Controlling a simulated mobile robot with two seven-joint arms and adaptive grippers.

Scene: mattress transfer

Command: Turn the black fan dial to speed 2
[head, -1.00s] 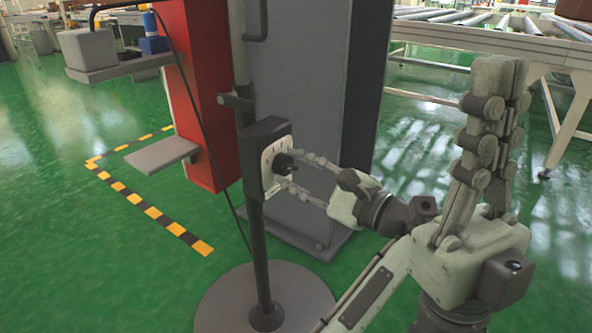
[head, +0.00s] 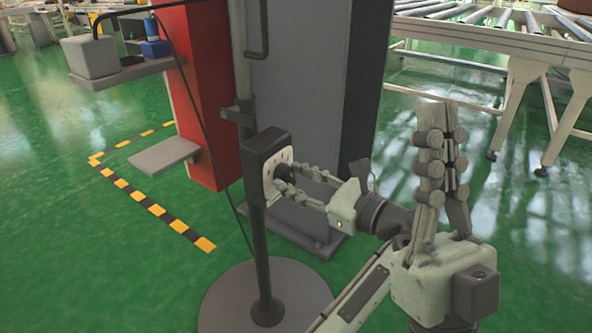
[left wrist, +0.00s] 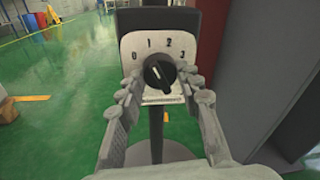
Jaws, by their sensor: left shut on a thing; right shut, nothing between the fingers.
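The black fan dial (left wrist: 160,73) sits on a pale plate (left wrist: 181,50) marked 0, 1, 2 and 3 in the left wrist view. Its white pointer line leans up and left, roughly toward the 1. The plate is on a dark box (head: 252,158) on a pole in the head view. My left gripper (head: 283,178) is shut on the dial, one finger on each side; it also shows in the left wrist view (left wrist: 162,88). In the head view its fingers partly hide the dial. My right gripper (head: 441,112) points up, shut and empty, in front at the right.
The pole stands on a round grey base (head: 265,296). Behind it are a grey cabinet (head: 300,100) and a red column (head: 208,95) with small shelves. A roller conveyor (head: 480,40) is at the back right. Green floor is open at the left, with black-and-yellow tape (head: 150,205).

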